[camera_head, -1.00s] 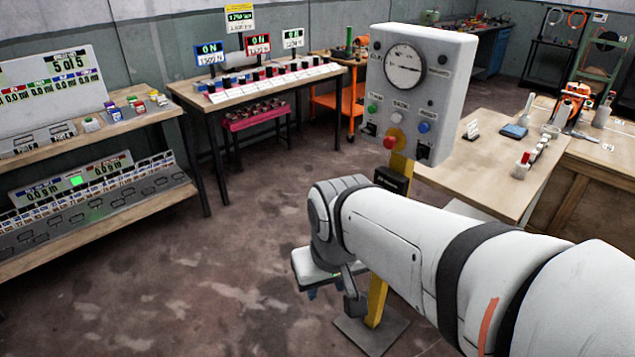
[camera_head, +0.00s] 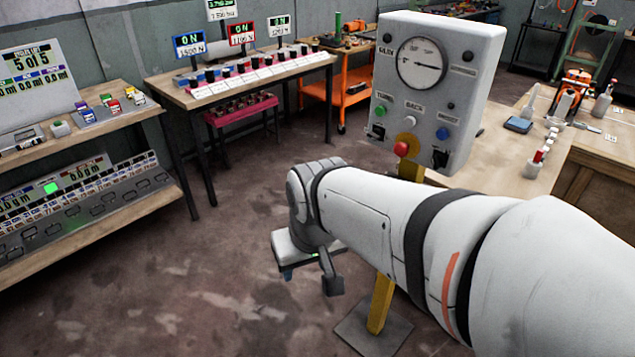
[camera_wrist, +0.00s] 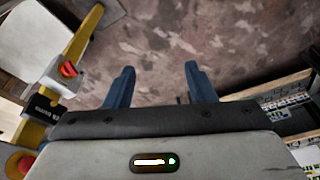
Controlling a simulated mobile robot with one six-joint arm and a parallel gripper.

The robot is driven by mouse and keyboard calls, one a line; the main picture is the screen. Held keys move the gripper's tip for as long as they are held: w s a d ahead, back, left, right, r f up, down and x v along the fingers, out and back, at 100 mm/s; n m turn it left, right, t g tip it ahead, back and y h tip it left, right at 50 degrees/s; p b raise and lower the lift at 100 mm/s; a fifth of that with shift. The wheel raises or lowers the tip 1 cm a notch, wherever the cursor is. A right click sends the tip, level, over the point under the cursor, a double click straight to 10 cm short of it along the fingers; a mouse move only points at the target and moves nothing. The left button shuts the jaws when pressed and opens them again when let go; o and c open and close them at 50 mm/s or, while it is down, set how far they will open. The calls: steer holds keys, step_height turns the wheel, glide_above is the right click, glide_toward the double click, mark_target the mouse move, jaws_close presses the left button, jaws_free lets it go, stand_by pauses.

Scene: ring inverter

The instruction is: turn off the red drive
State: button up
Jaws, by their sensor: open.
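The red-framed display (camera_head: 241,34) stands between a blue-framed display (camera_head: 188,44) and a white-framed one (camera_head: 279,27) at the back of a wooden bench. All three read ON. A long white panel (camera_head: 255,73) with a row of dark and coloured knobs lies below them; which control belongs to the red drive is too small to tell. My gripper (camera_wrist: 158,82) is open and empty in the wrist view, its two blue fingers apart over bare floor. In the head view it hangs low and well in front of the bench, mostly hidden by my arm.
A grey gauge box (camera_head: 437,85) on a yellow post stands close beside my arm, with a red button (camera_head: 401,149). A shelf (camera_head: 75,230) with instruments is at left, an orange cart (camera_head: 345,95) right of the bench. The floor between is clear.

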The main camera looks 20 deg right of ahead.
steer(key=o, duration=0.3)
steer(key=w+a+f+m+t+b, duration=0.1)
steer(key=w+f+t+b, duration=0.1)
steer(key=w, duration=0.4)
step_height(320, 180, down, 3)
steer(key=shift+w+r+y+b, duration=0.15)
steer(key=shift+w+y+b, duration=0.15)
steer(key=shift+b, duration=0.4)
steer(key=shift+o, duration=0.6)
steer(key=w+d+f+m+t+b, duration=0.1)
steer(key=w+f+m+t+b, duration=0.2)
steer(key=w, duration=0.6)
steer(key=shift+f+b, duration=0.7)
steer(key=shift+f, duration=0.25)
steer(key=w+d+f+m+t+h+b, duration=0.3)
steer(key=w+d+f+m+h+b, duration=0.3)
steer(key=w, duration=0.3)
steer(key=w+d+f+m+h+b, duration=0.1)
steer(key=d+f+m+h+b, duration=0.45)
steer(key=d+f, duration=0.45)
steer(key=s+d+f+m+g+h+b, duration=0.6)
steer(key=s+d+h+b, duration=0.2)
steer(key=h, duration=0.3)
steer(key=x, duration=0.7)
steer(key=shift+b, duration=0.3)
steer(key=shift+r, duration=0.1)
steer(key=shift+c, duration=0.5)
steer(key=c, duration=0.9)
